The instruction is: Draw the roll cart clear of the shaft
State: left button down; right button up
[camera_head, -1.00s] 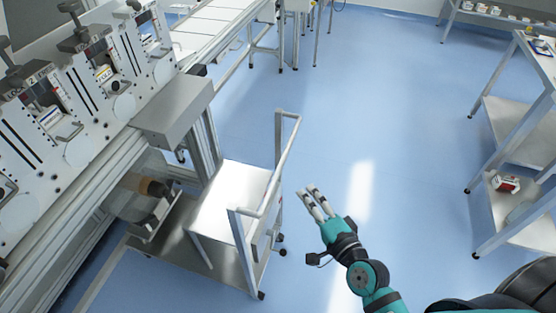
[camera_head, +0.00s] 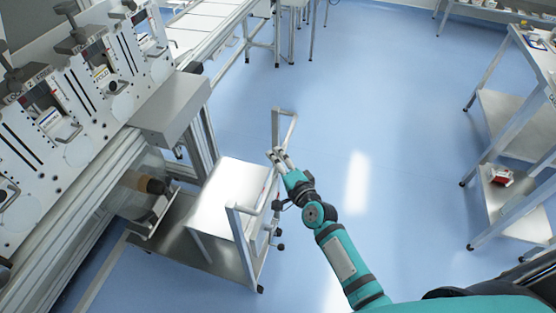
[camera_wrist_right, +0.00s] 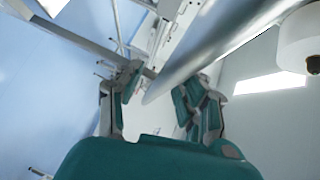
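The roll cart (camera_head: 226,203) stands beside the machine at lower left in the head view. It has a flat metal top and a raised handle frame (camera_head: 287,130) on its right side. My right gripper (camera_head: 276,155) is at the handle frame. In the wrist view its fingers (camera_wrist_right: 162,92) are apart, with a thick metal bar (camera_wrist_right: 215,52) running between or just above them; I cannot tell whether they touch it. A pale roll with a brown core (camera_head: 146,184) sits under the machine, left of the cart. The shaft itself is not clear. My left gripper is out of view.
The converter machine (camera_head: 85,130) fills the left side, with a grey box (camera_head: 172,112) jutting over the cart's far end. A shelf trolley (camera_head: 500,190) with a red and white box stands at right. The blue floor between is clear.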

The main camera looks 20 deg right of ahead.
grip_shut()
jog(key=shift+d+f, duration=0.1)
jog(key=shift+f, duration=0.05)
dwell(0.4)
